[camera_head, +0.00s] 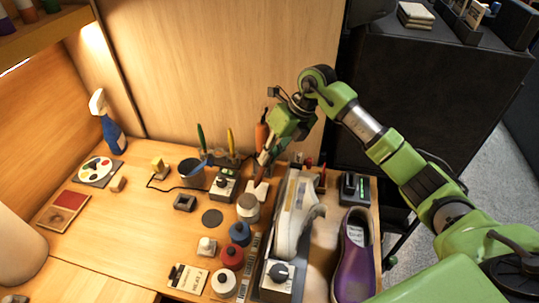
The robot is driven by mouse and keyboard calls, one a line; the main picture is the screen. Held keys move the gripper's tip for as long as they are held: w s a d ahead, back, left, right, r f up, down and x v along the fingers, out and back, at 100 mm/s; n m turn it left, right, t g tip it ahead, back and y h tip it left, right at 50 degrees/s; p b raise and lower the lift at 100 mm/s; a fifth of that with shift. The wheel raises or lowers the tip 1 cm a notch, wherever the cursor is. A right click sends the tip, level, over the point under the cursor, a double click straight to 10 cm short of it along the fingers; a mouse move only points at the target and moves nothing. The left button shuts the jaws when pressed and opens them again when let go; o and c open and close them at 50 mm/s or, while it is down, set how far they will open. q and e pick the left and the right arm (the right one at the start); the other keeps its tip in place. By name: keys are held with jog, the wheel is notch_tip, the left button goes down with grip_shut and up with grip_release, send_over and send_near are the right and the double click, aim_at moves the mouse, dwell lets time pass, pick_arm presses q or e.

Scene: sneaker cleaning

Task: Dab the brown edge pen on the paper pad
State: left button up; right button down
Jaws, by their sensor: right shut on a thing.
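A small white pad with dark print (187,279), which looks like the paper pad, lies at the front of the bench, well apart from the gripper. My left gripper is not in view.
Red (231,257), blue (239,233) and white (248,207) jars stand mid-bench. A cup (191,172) and an orange bottle (262,133) stand behind. The front left wood is clear.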

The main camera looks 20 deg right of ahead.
jog(key=shift+f+b, duration=0.45)
jog(key=shift+f, duration=0.3)
dwell(1.3)
jog(key=shift+r+p, duration=2.35)
jog(key=shift+r, duration=1.2)
